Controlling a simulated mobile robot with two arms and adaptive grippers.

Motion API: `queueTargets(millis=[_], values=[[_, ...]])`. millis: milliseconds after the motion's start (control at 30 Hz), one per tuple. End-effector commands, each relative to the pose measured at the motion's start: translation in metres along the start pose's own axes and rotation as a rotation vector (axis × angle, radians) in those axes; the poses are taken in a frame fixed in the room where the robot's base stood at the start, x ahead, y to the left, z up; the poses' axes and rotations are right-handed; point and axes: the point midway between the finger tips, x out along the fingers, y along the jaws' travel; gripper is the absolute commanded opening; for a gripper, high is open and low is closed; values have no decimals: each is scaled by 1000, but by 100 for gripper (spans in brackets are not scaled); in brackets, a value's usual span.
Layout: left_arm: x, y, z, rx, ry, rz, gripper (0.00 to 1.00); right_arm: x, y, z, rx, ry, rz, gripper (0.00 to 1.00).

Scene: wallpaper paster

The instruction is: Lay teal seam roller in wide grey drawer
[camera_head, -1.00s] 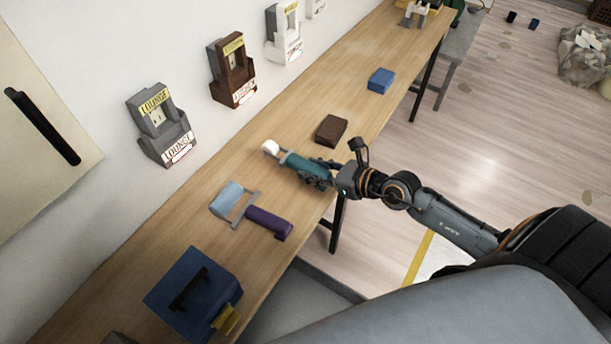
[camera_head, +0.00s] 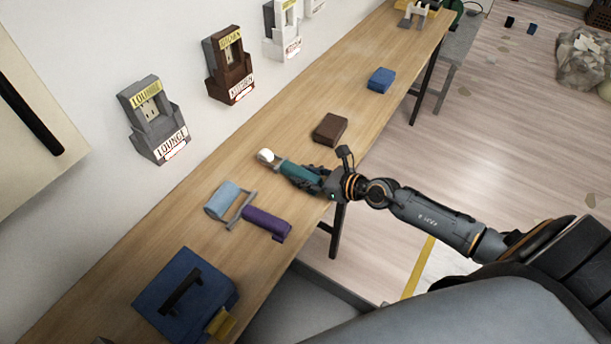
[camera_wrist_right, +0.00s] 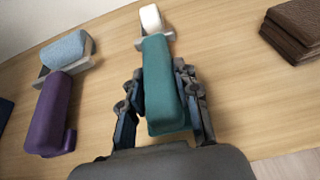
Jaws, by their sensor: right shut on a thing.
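The teal seam roller (camera_head: 298,172) has a teal handle and a small white roller head at its far left end. My right gripper (camera_head: 312,178) is shut around its handle, at or just above the bench top. The right wrist view shows the teal handle (camera_wrist_right: 162,90) between the two fingers, with the white head pointing away from me. I cannot tell whether the roller still touches the bench. A grey, box-like shape (camera_head: 297,308) shows below the bench's front edge, partly hidden; I cannot tell whether it is the wide grey drawer. My left gripper is out of view.
On the wooden bench (camera_head: 290,105), a purple-handled roller (camera_head: 265,223) with a light blue sleeve lies beside the teal one. A brown block (camera_head: 330,129), a blue block (camera_head: 380,79) and a blue box (camera_head: 186,293) also stand there. Holders (camera_head: 152,118) hang on the wall.

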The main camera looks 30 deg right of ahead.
Motion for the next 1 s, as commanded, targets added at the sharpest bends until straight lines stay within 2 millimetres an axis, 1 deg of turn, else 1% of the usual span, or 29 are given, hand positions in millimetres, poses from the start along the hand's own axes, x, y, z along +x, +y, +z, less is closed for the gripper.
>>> queueTargets(millis=[100,133,167,200,233,467,600,633,767,933,1000], values=[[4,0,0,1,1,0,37,2,0,-4,0,-1,0,0],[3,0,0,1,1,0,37,1,0,-3,0,0,0,37],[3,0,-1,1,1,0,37,1,0,-3,0,0,0,44],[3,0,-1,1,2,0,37,1,0,-3,0,0,0,52],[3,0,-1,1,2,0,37,1,0,-3,0,0,0,54],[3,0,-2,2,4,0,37,1,0,-3,1,0,0,54],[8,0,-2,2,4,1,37,2,0,-5,1,0,1,54],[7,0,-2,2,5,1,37,0,0,-5,1,1,1,54],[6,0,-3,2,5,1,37,-22,0,-5,-2,5,1,54],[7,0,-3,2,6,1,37,-56,3,-4,-2,6,2,54],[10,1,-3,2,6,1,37,-70,2,-6,-2,7,1,54]])
